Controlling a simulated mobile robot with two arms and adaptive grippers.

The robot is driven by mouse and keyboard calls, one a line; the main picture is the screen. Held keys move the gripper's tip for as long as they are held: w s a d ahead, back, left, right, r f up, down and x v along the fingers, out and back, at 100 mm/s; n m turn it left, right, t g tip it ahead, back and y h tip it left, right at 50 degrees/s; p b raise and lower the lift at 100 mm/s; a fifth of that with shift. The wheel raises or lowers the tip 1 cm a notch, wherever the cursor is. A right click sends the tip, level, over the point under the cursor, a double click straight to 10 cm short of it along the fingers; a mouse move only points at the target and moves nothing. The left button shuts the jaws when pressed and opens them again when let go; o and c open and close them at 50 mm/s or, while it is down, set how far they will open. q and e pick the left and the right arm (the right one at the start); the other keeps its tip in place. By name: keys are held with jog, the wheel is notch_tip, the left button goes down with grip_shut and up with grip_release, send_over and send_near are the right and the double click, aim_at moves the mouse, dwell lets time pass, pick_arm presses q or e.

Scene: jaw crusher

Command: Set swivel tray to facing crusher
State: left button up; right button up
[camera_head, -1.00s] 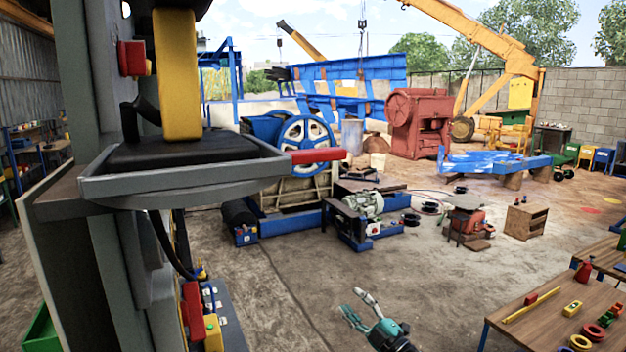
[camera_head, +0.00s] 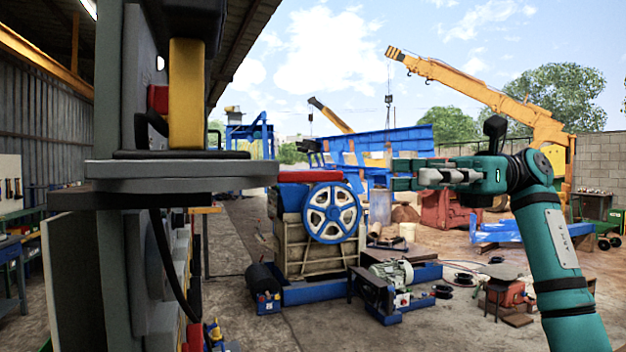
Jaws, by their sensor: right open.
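The grey swivel tray (camera_head: 180,172) stands out from a grey post (camera_head: 122,260) at the left, seen nearly edge-on at about my eye height. Its red handle (camera_head: 311,176) points to the right, over the crusher in the picture. A yellow upright piece (camera_head: 186,95) shows above the tray. The jaw crusher (camera_head: 296,240), with its blue-and-white flywheel (camera_head: 332,212), stands farther back. My right gripper (camera_head: 402,174) is open and empty, pointing left, to the right of the handle and apart from it. My left gripper is out of view.
A motor (camera_head: 392,272) on a blue base sits on the floor right of the crusher. Dark hoses hang below the tray. A blue steel frame and a yellow crane (camera_head: 480,90) stand far back. Open space lies between handle and right gripper.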

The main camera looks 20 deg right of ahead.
aim_at(314, 177)
jog(key=a+p, duration=0.1)
jog(key=a, duration=0.3)
jog(key=a+p, duration=0.1)
jog(key=a, duration=0.4)
jog(key=a+p, duration=0.1)
jog(key=a, duration=0.3)
jog(key=shift+s+a+r, duration=0.15)
jog(key=shift+s+a, duration=0.25)
jog(key=shift+a, duration=0.5)
grip_shut()
